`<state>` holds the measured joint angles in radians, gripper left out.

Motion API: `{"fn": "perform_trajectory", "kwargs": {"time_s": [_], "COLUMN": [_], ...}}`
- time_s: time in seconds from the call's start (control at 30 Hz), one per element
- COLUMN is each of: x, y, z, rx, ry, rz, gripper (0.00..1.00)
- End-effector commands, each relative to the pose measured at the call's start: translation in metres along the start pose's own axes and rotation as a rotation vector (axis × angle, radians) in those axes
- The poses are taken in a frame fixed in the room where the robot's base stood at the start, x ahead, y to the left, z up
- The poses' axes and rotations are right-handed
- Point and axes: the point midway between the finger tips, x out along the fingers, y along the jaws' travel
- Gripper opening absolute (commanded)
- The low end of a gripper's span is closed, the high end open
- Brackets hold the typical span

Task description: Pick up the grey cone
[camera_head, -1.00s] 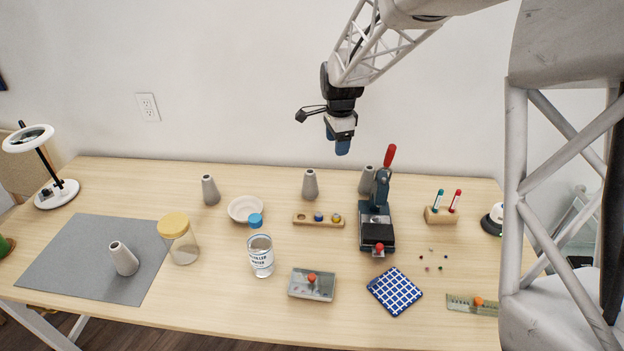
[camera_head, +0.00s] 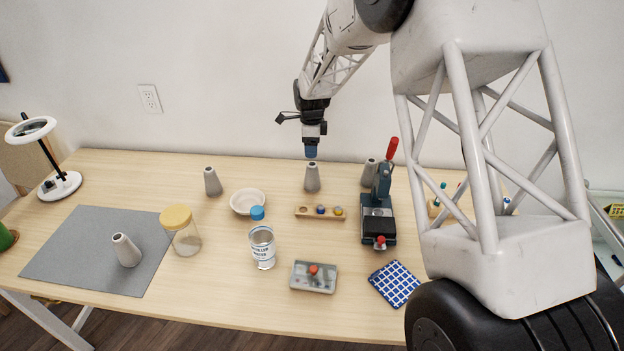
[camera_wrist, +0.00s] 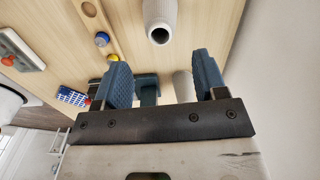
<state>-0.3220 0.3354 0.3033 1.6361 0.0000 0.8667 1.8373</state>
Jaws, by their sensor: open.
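Several matching grey cones stand on the table, so I cannot tell which one the task means. One grey cone (camera_head: 312,180) stands at the back middle, under my gripper (camera_head: 311,152). That cone shows in the wrist view (camera_wrist: 160,20) at the top edge, beyond the fingertips. My gripper, in the wrist view (camera_wrist: 160,75), is open with nothing between its blue fingers. Another cone (camera_head: 369,173) stands at the back right, partly behind a press; it shows in the wrist view (camera_wrist: 183,85). A third (camera_head: 212,182) is at the back left, another (camera_head: 126,250) on a grey mat (camera_head: 75,262).
A press (camera_head: 379,210) with a red handle stands right of the middle cone. A bowl (camera_head: 247,202), a bottle (camera_head: 263,247) and a yellow-lidded jar (camera_head: 181,232) stand further left.

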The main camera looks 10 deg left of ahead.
Motion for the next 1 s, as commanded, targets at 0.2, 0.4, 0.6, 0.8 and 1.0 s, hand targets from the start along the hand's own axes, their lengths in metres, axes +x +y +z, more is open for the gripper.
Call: {"fn": "perform_trajectory", "kwargs": {"time_s": [0.2,0.4,0.6,0.8,1.0], "x": [0.007,0.022,0.026,0.026,0.037], "y": [0.0,0.001,0.001,0.001,0.002], "z": [0.0,0.0,-0.001,-0.001,-0.001], "rx": [0.0,-0.001,-0.001,-0.001,-0.001], "ry": [0.0,0.0,0.0,0.0,0.0], "rz": [0.002,0.001,0.0,0.0,0.001], "gripper": [0.65,0.65,0.65,0.65,0.65]}}
